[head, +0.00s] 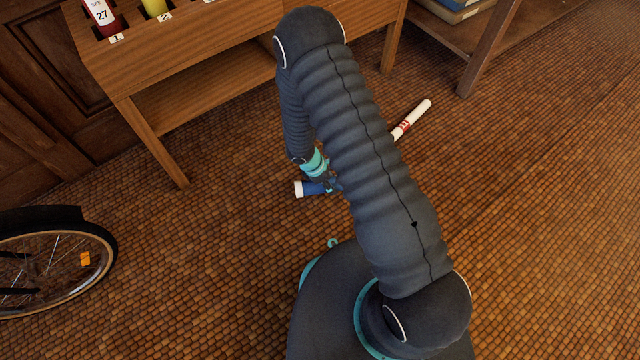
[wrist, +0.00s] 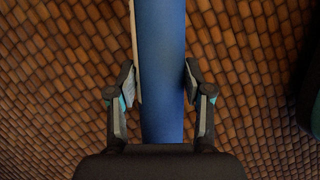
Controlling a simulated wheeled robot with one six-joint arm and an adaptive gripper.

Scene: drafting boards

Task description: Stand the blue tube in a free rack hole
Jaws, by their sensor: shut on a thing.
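The blue tube (head: 314,188) lies low near the floor in the head view, with a white end cap at its left; part of it is hidden by my arm. In the wrist view the blue tube (wrist: 162,70) runs up between the two fingers. My gripper (wrist: 161,85) is shut on it, one finger against each side; it also shows in the head view (head: 328,184). The wooden rack (head: 190,45) stands at upper left, with a red tube (head: 100,14) and a yellow tube (head: 155,7) in its holes. The other holes are partly cut off.
A white tube with a red label (head: 411,119) lies on the floor right of my arm. A bicycle wheel (head: 50,260) is at lower left. A shelf with books (head: 455,10) stands at upper right. The woven floor between is mostly clear.

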